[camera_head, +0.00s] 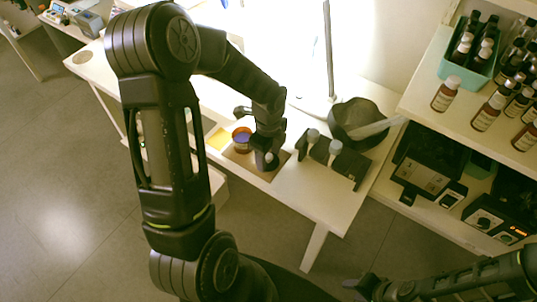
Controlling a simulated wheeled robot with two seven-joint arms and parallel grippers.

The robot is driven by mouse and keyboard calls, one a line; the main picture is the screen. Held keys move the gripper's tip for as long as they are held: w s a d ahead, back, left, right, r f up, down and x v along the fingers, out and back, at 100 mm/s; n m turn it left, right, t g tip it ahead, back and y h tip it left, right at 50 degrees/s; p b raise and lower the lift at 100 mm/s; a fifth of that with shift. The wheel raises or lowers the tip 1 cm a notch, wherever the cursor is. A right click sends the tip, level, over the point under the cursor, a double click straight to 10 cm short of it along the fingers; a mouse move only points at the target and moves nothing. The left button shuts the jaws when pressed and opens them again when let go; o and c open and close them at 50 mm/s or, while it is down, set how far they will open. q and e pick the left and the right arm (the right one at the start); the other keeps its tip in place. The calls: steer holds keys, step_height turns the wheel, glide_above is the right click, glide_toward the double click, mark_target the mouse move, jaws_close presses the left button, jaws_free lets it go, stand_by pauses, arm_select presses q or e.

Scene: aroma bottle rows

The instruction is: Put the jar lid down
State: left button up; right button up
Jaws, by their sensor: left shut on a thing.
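My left gripper (266,158) reaches down over a brown mat (267,174) on the white table. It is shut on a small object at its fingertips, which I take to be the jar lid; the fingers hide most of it. Just left of the gripper stands an open jar (242,139) with an orange-brown rim and purple inside. I cannot tell whether the held lid touches the mat. My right gripper (358,286) is low at the picture's bottom, away from the table; its jaw opening is unclear.
A yellow sheet (220,139) lies left of the jar. A dark rack with white-capped items (335,160) and a black bowl (358,120) stand to the right. Shelves at the right hold brown bottles (486,113) and a teal bin (462,69). The table's front right corner (322,205) is clear.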

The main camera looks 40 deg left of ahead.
mark_target(268, 156)
arm_select(q)
steer(key=shift+f, duration=0.15)
steer(key=o, duration=1.3)
step_height(268, 156, up, 12)
steer(key=shift+r, duration=0.2)
stand_by(0.5)
